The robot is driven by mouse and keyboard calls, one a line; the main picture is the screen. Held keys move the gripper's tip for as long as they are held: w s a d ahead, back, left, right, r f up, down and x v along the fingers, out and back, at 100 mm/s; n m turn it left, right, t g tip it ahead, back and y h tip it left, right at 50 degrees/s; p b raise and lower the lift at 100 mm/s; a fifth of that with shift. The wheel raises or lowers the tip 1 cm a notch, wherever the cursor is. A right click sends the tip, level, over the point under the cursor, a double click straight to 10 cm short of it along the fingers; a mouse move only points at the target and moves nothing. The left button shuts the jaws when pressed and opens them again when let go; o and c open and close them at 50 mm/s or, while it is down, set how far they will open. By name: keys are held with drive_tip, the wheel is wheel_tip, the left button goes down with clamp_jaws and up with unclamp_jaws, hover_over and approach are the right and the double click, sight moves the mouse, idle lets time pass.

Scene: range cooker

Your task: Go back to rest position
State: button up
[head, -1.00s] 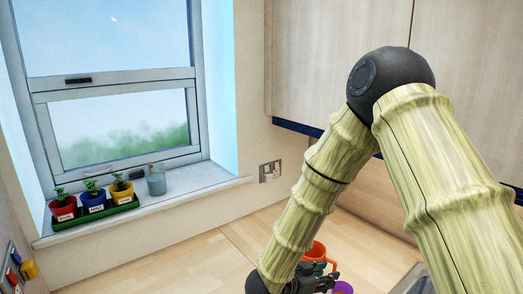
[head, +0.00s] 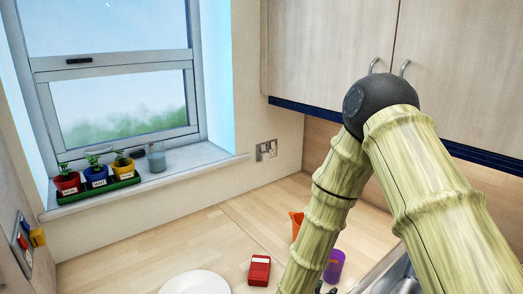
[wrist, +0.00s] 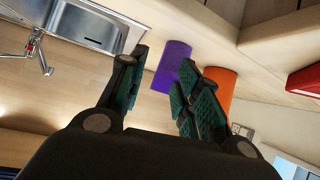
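My gripper (wrist: 160,88) fills the lower middle of the wrist view, with its two dark, green-padded fingers apart and nothing between them. In the head view it is mostly hidden behind my arm at the bottom edge. A purple cup (wrist: 174,66) is beyond the fingertips in the wrist view, and an orange cup (wrist: 219,86) is just right of it, partly behind the right finger. In the head view the purple cup (head: 334,266) stands right of my forearm, and the orange cup (head: 296,222) shows partly behind it.
A red box-like object (head: 259,270) and a white plate (head: 195,283) are on the wooden worktop. Three potted plants in a green tray (head: 100,189) and a glass jar (head: 156,158) stand on the windowsill. A steel sink (wrist: 93,25) shows in the wrist view. Cupboards hang above.

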drive_tip(key=s+d+f+n+g+y+b, duration=0.1)
drive_tip(key=s+f+y+b, duration=0.15)
drive_tip(key=f, duration=0.45)
drive_tip(key=s+d+f+n+y+b, duration=0.1)
drive_tip(key=s+f+n, duration=0.15)
drive_tip(key=f, duration=0.45)
drive_tip(key=s+f+n+g+y+b, duration=0.1)
drive_tip(key=s+f+g+b, duration=0.1)
drive_tip(key=s+f, duration=0.4)
drive_tip(key=s+d+f+n+g+y+b, duration=0.1)
drive_tip(key=s+f, duration=0.5)
drive_tip(key=s, duration=0.7)
drive_tip(key=s+d+f+n+g+y+b, duration=0.1)
drive_tip(key=s+f+g+y+b, duration=0.1)
drive_tip(key=s+f, duration=0.4)
drive_tip(key=s+g+b, duration=0.1)
drive_tip(key=s+g, duration=0.1)
drive_tip(key=s, duration=0.1)
drive_tip(key=shift+s+d+f+n, duration=0.2)
drive_tip(key=shift+s+f+n, duration=0.05)
drive_tip(key=shift+f+n, duration=0.1)
drive_tip(key=shift+y, duration=0.25)
